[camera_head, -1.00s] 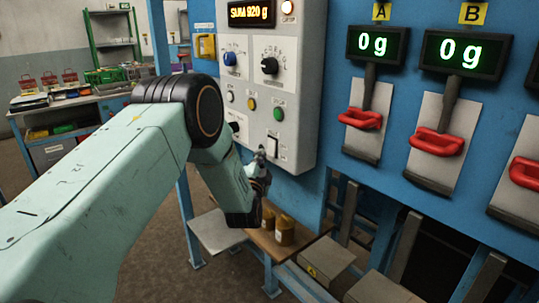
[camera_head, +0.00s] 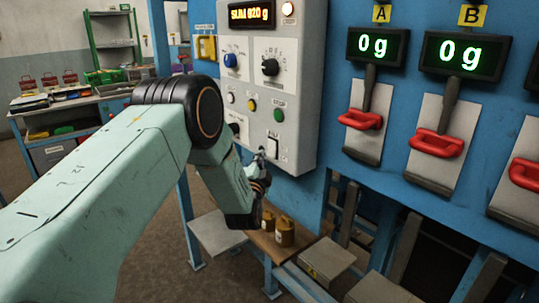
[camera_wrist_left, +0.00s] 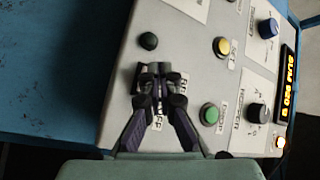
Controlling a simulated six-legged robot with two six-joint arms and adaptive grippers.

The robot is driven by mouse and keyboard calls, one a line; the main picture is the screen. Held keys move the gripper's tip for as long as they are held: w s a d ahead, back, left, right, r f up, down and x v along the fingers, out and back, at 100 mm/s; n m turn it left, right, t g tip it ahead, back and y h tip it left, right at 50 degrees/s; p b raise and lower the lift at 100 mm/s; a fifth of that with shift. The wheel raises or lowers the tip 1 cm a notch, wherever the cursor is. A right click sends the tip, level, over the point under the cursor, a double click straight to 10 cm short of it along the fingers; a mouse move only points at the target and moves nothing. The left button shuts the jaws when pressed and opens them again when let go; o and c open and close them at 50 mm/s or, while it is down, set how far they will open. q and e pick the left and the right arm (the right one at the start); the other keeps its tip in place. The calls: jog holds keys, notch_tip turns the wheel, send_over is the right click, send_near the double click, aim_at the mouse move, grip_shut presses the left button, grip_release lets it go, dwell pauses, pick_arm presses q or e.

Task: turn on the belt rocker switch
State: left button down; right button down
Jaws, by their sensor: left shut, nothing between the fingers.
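The belt rocker switch (camera_head: 274,146) is a dark rocker on a light plate, low on the grey control box. In the head view my left gripper (camera_head: 262,158) is at the box's lower edge, just left of and below the rocker. In the left wrist view its fingers (camera_wrist_left: 160,72) are together and empty, over the switch plate. They hide most of the rocker there, and part of its label. I cannot tell whether the fingertips touch the rocker, or which way it is tipped. My right gripper is not in view.
The control box (camera_head: 303,100) also carries a green button (camera_head: 279,115), a yellow button (camera_head: 252,104), a black knob (camera_head: 270,67) and a blue knob (camera_head: 230,60). Brown bottles (camera_head: 284,232) stand on a shelf below the box.

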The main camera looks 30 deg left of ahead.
pick_arm(q)
jog(key=shift+w, duration=0.1)
jog(key=shift+w+d+f+b, duration=0.1)
jog(key=shift+w+d+b, duration=0.1)
jog(key=shift+w+b, duration=0.15)
jog(key=shift+w+d, duration=0.1)
jog(key=shift+w, duration=0.2)
dwell(0.9)
jog(key=shift+s, duration=0.1)
jog(key=shift+s+a+p, duration=0.3)
jog(key=shift+s+p, duration=0.05)
jog(key=shift+s, duration=0.35)
jog(key=s+p, duration=0.1)
jog(key=s+a+p, duration=0.1)
jog(key=s, duration=0.1)
jog(key=s+p, duration=0.1)
jog(key=shift+s+a+r+p, duration=0.25)
jog(key=shift+a+r+p, duration=0.05)
jog(key=shift+a+r, duration=0.1)
